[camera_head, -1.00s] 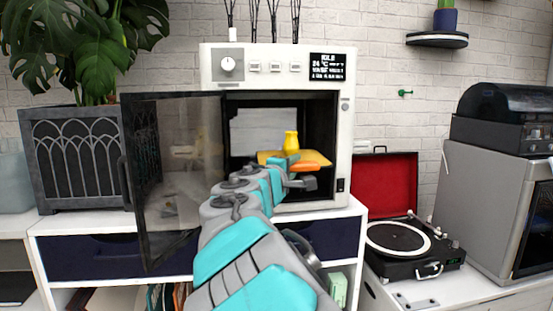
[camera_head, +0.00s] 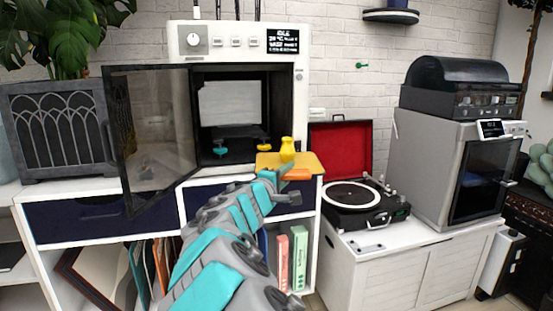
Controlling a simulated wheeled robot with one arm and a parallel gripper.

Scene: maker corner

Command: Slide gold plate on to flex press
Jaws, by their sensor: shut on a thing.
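The gold plate (camera_head: 305,161) is a flat golden-yellow sheet with a small yellow vase-shaped object (camera_head: 287,148) standing on it. My gripper (camera_head: 290,176) is shut on the near edge of the plate, at an orange tab, and holds it level in front of the white machine's right front corner. The fingertips are partly hidden by my wrist. The white machine (camera_head: 180,40) stands open, and inside it a yellow knob and a teal knob show on the chamber floor. I cannot tell for certain which machine is the flex press.
The machine's dark glass door (camera_head: 150,135) is swung open to the left. To the right are an open red-lidded record player (camera_head: 365,206) and a large grey machine (camera_head: 425,170) with a black unit (camera_head: 458,85) on top. A plant box (camera_head: 55,130) stands left.

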